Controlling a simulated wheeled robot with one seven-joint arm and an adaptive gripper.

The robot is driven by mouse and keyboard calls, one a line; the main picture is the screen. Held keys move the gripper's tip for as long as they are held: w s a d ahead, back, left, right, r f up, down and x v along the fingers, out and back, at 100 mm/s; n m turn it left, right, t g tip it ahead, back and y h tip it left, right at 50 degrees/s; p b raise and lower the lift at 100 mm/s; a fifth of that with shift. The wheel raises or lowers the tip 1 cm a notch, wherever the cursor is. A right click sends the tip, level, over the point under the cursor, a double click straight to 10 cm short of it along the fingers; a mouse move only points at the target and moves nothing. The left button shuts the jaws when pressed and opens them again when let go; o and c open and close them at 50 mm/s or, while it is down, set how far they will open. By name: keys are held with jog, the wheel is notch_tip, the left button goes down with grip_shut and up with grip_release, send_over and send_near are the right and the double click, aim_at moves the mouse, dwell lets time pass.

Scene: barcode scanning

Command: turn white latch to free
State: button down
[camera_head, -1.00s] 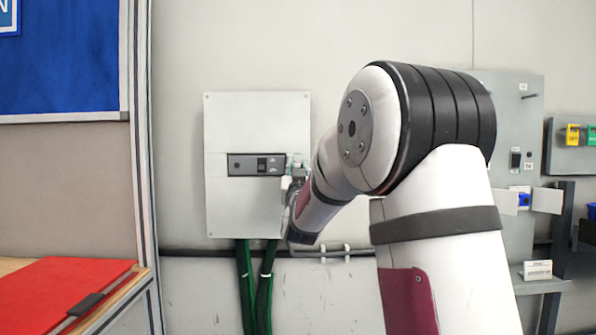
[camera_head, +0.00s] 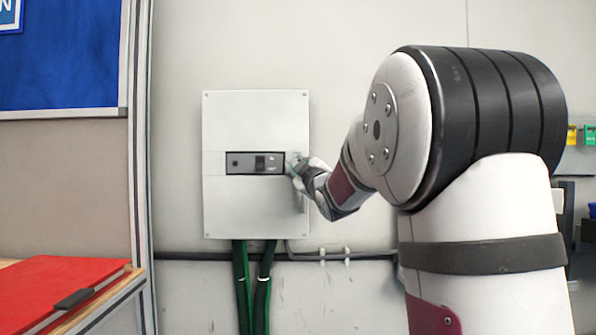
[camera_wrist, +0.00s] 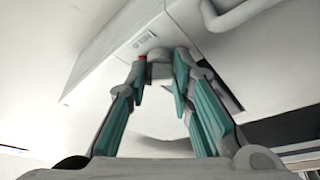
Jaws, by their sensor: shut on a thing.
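The white latch (camera_wrist: 158,56) is on the side of a pale box, between my fingertips in the wrist view. My gripper (camera_wrist: 160,72), with teal finger pads, is shut on the latch. In the head view my gripper (camera_head: 296,166) is at the right edge of the grey wall box (camera_head: 255,115), and its own fingers hide the latch there. I cannot tell the latch's exact angle.
A dark panel strip (camera_head: 255,163) crosses the box front. Green cables (camera_head: 264,290) run down below it, and a dark pipe (camera_head: 340,256) runs along the wall. A red folder (camera_head: 55,290) lies on a table at lower left.

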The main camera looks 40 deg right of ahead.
jog(key=shift+r+n+g+y+p, duration=0.1)
jog(key=shift+n+g+y+p, duration=0.45)
jog(key=shift+n, duration=0.85)
jog(key=shift+r+n+g+y+p, duration=0.15)
jog(key=shift+n+y+p, duration=0.25)
jog(key=shift+n+p, duration=0.7)
jog(key=shift+n+g+y+p, duration=0.4)
jog(key=shift+n+y, duration=0.05)
jog(key=shift+n, duration=1.25)
jog(key=c, duration=1.4)
grip_release()
jog(key=s, duration=0.4)
jog(key=s+a, duration=0.1)
jog(key=s, duration=0.3)
jog(key=s+a, duration=0.1)
jog(key=s, duration=0.2)
jog(key=shift+s+a, duration=0.2)
jog(key=shift+s, duration=0.2)
